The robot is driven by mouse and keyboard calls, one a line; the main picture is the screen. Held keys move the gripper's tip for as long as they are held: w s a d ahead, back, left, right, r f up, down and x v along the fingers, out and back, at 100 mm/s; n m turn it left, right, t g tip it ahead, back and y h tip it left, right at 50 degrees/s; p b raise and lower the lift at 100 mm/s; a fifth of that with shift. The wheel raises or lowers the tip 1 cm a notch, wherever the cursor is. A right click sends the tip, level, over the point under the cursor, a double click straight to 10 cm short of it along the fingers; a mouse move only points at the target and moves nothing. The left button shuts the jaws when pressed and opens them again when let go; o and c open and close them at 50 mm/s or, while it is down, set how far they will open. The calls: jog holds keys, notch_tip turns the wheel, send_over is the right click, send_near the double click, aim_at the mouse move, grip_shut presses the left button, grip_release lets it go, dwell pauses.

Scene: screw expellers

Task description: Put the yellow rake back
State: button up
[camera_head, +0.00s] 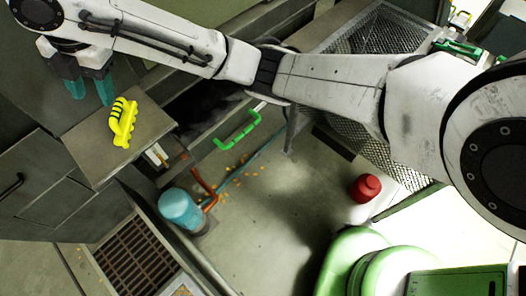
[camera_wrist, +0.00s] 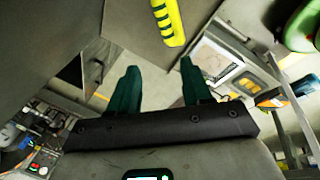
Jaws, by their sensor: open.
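The yellow rake (camera_head: 123,122) lies on a small grey shelf (camera_head: 88,150) at the left in the head view. It has a ribbed yellow body with dark bands at one end. In the wrist view the yellow rake (camera_wrist: 167,20) shows at the top, partly cut off by the frame edge. My gripper (camera_head: 90,92) has two teal fingers and is open and empty, up and left of the rake, apart from it. In the wrist view my gripper (camera_wrist: 158,78) has its fingers spread wide, with the rake beyond the fingertips.
A green handle (camera_head: 238,130) sticks out right of the shelf. A blue cylinder (camera_head: 182,208) stands below it, and a red container (camera_head: 366,187) is on the floor. Floor grating (camera_head: 140,255) lies at lower left. Mesh panels (camera_head: 385,35) stand behind my arm. The middle floor is mostly clear.

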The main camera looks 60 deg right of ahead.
jog(key=s+a+f+m+t+y, duration=0.1)
jog(key=s+a+f+m, duration=0.1)
jog(key=s+f+m, duration=0.6)
jog(key=s+a+f+m+y, duration=0.15)
jog(key=s+f+m, duration=0.3)
jog(key=f, duration=0.45)
jog(key=s+d+f+m+g+h, duration=0.1)
jog(key=s+d+f+m, duration=0.2)
jog(key=s, duration=0.4)
jog(key=s+d+f+m+h, duration=0.2)
jog(key=s+d+f+m, duration=0.1)
jog(key=s, duration=0.5)
jog(key=s+d+f+m+g+h, duration=0.1)
jog(key=s+d+f+m+h, duration=0.1)
jog(key=s+d+f+m, duration=0.2)
jog(key=s+d, duration=0.1)
jog(key=s, duration=0.2)
jog(key=shift+s+d+f+g, duration=0.3)
jog(key=shift+f, duration=0.05)
jog(key=shift+c, duration=0.4)
